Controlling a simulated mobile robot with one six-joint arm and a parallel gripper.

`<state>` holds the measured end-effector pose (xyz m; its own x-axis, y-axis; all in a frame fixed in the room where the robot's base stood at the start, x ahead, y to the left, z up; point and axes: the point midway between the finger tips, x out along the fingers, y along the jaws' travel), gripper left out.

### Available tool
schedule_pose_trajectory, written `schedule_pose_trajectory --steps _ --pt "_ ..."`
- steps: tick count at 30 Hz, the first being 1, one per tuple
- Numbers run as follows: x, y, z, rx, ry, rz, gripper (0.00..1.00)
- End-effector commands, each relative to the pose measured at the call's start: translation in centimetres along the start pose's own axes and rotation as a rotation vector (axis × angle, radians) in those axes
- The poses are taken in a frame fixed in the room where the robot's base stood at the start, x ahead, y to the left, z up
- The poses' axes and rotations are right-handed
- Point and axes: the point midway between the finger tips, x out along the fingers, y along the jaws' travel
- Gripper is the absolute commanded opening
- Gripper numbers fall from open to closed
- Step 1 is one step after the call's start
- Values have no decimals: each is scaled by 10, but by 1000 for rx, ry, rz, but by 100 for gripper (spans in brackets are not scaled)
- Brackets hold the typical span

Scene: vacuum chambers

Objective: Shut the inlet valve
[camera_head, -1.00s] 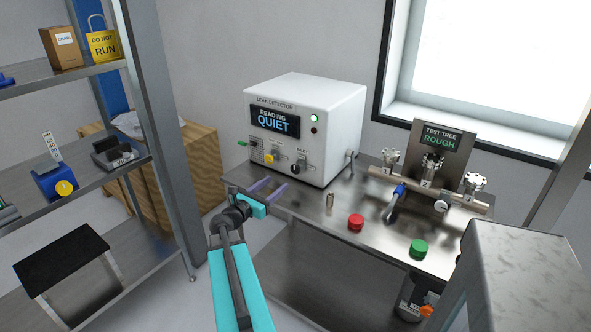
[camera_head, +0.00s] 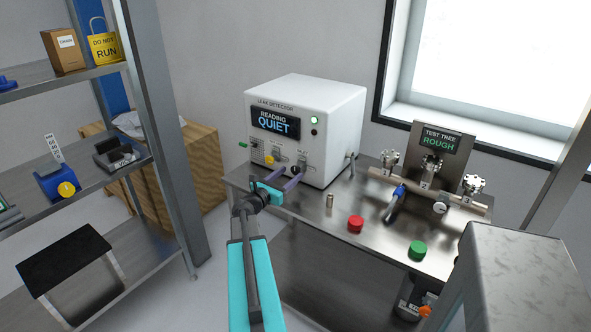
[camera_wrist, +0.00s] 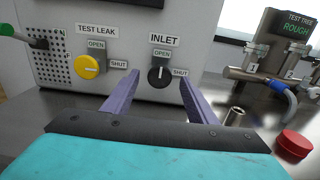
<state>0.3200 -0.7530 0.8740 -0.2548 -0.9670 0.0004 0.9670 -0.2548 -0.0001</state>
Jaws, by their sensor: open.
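The inlet valve is a black round knob (camera_wrist: 160,77) under the INLET label on the leak detector's front panel. Its OPEN plate (camera_wrist: 162,54) is above it and its SHUT plate (camera_wrist: 180,72) is to its right. A pale mark on the knob appears to point up toward OPEN. My gripper (camera_wrist: 158,82) is open, its purple fingers on either side of the knob in the wrist view. I cannot tell whether they touch it. In the head view my gripper (camera_head: 291,173) is at the detector's lower front, and it partly hides the knob.
The yellow TEST LEAK knob (camera_wrist: 88,67) is left of the inlet knob. The leak detector (camera_head: 330,125) stands on a metal bench (camera_head: 330,225). A small metal cylinder (camera_head: 330,201), a red button (camera_head: 355,223) and the test tree (camera_head: 430,175) are to the right.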

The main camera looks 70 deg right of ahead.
Motion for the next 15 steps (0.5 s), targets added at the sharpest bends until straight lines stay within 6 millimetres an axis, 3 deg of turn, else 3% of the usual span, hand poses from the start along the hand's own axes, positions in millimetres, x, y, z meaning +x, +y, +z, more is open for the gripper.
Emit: schedule_pose_trajectory --steps 6,15 --pt "27 1 0 0 1 -1 52" --pt "46 0 0 0 1 -1 52"
